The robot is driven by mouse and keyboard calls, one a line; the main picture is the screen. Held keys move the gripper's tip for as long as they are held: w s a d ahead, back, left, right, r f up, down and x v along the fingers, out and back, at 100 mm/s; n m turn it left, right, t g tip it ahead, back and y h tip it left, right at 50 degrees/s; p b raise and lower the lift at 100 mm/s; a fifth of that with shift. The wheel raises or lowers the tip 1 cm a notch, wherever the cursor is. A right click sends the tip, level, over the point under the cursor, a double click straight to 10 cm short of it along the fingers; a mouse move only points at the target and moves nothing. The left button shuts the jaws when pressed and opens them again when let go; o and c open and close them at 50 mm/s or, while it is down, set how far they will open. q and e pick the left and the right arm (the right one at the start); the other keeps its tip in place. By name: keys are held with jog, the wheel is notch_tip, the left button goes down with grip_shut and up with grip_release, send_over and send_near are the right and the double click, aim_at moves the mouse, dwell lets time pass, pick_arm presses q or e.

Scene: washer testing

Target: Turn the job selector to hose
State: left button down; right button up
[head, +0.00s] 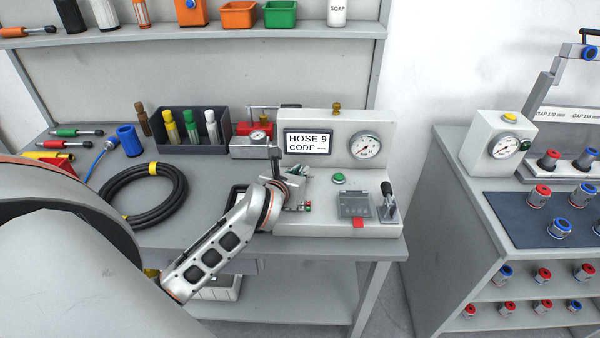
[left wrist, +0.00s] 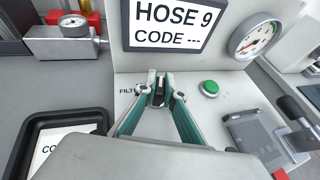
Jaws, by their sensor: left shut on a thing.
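The test unit (head: 300,125) stands on the bench. Its screen (head: 308,143) reads "HOSE 9" and "CODE ---", also in the left wrist view (left wrist: 172,22). The job selector (left wrist: 158,96) is a small dark knob with a light mark, on the panel below the screen. My left gripper (left wrist: 158,84) is shut on the knob, one fingertip on each side. A label starting "FILT" shows left of it; other labels are hidden. In the head view my left gripper (head: 296,173) covers the selector. My right gripper is not in view.
A pressure gauge (head: 367,147), a green button (head: 338,178) and a lever device (head: 388,202) are right of the selector. A coiled black hose (head: 142,213) lies left on the bench. A dark tray (left wrist: 62,140) is close below left of my gripper.

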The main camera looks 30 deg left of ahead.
pick_arm(q)
jog(key=shift+m+h, duration=0.3)
jog(key=c, duration=2.1)
grip_release()
jog(key=shift+c, duration=0.2)
jog(key=v, duration=1.2)
